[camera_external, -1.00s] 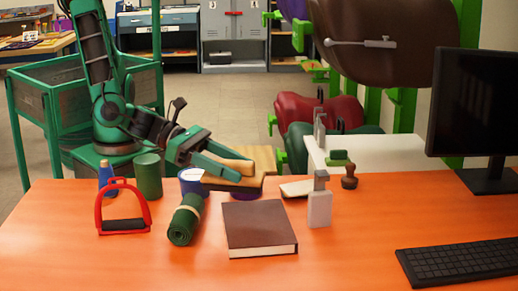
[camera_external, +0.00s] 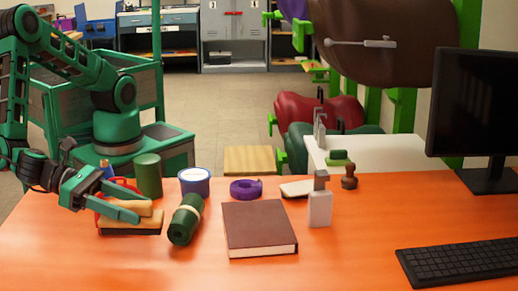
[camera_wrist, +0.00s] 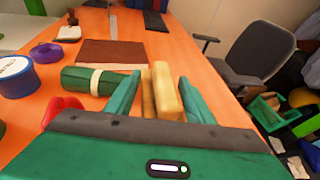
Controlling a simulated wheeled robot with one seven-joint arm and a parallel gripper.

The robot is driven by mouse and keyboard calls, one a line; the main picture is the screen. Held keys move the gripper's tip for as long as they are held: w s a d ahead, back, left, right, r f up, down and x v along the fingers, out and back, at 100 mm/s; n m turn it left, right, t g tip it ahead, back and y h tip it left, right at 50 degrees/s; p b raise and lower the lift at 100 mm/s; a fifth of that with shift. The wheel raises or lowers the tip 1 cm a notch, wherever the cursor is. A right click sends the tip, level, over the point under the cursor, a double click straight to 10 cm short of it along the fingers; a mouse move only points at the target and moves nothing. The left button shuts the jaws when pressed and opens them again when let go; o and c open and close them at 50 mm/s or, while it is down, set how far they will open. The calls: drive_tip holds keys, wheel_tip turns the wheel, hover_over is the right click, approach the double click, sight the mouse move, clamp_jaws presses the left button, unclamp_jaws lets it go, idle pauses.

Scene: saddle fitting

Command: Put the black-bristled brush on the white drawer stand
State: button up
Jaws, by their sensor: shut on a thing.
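My gripper (camera_external: 136,207) is at the left of the orange table, shut on the tan wooden handle of the brush (camera_external: 146,222). A dark strip shows along the brush's underside; the bristles are mostly hidden. I cannot tell whether it touches the table. In the wrist view the tan brush (camera_wrist: 166,92) stands between my two green fingers. The white drawer stand (camera_external: 395,153) is beyond the table's far edge, right of centre, well away from my gripper. A green item (camera_external: 338,157) and a grey upright item (camera_external: 320,130) are at its left part.
A red stirrup (camera_external: 112,184) is partly hidden behind my gripper. A monitor (camera_external: 475,105) is at right.

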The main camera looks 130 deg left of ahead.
drive_tip(key=shift+f, duration=3.65)
drive_tip(key=o, duration=1.3)
drive_tip(key=shift+f, duration=0.1)
drive_tip(key=shift+c, duration=0.2)
drive_tip(key=v, duration=1.1)
drive_tip(key=shift+s+d, duration=0.1)
drive_tip(key=shift+s, duration=0.15)
drive_tip(key=shift+c, duration=0.9)
drive_tip(key=shift+s+d+r, duration=0.1)
drive_tip(key=shift+s+r, duration=0.05)
drive_tip(key=shift+r, duration=0.1)
drive_tip(key=c, duration=0.5)
